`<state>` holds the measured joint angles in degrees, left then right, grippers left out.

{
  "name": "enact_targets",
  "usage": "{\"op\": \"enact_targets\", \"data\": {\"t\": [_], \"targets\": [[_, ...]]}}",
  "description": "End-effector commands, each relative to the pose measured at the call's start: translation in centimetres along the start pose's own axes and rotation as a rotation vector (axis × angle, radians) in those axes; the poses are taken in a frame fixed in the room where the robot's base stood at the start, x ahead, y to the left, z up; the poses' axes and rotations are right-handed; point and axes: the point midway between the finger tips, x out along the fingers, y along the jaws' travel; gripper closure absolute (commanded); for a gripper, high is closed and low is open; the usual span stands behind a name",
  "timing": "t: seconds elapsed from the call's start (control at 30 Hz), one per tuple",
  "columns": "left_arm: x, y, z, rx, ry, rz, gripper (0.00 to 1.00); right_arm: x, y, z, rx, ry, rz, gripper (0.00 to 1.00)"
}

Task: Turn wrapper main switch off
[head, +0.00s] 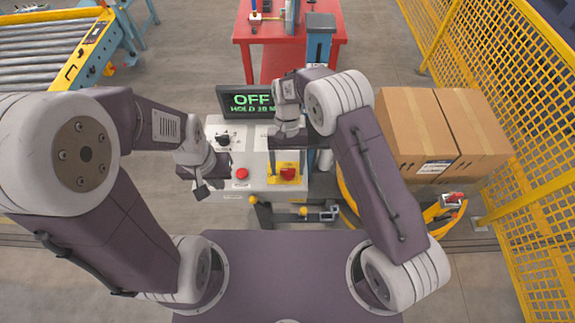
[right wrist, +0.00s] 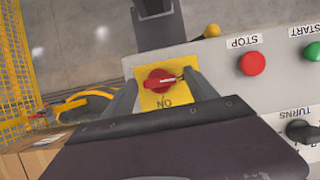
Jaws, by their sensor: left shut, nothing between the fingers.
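The main switch is a red rotary handle (right wrist: 160,80) on a yellow plate (right wrist: 152,99) on the wrapper's control panel. In the right wrist view its handle lies roughly crosswise, and the plate's ON label is upside down below it. In the head view the red handle (head: 288,174) sits at the panel's lower right. My right gripper (right wrist: 165,88) is open, its fingers on either side of the switch with small gaps; contact is not visible. In the head view my right gripper (head: 290,160) is over the panel. My left gripper (head: 203,189) is shut and empty at the panel's left edge.
A display (head: 250,102) reads OFF and HOLD. The panel has a red STOP button (right wrist: 251,63), a green START button (right wrist: 313,53) and a black TURNS knob (right wrist: 302,131). Cardboard boxes (head: 410,125) and yellow fencing (head: 520,130) stand right; a red table (head: 270,33) stands behind.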

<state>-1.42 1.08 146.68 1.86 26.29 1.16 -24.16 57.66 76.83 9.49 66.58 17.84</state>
Motion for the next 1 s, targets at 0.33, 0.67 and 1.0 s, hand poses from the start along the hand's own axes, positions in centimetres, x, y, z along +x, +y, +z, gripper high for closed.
{"op": "enact_targets", "data": {"t": [0.33, 0.67, 1.0], "targets": [[2.0, 0.0, 0.2, 0.0, 0.0, 0.0, 1.0, -5.5, -0.1, -0.2, 0.0, 0.007, -0.003, 0.34], [2.3, 0.0, 0.2, 0.0, 0.0, 0.0, 1.0, -9.1, 0.0, 0.1, 0.0, 0.001, 0.0, 0.34], [2.2, 0.0, 0.2, 0.0, 0.0, 0.0, 1.0, -9.1, 0.0, 0.1, 0.0, 0.001, 0.0, 0.34]]}}
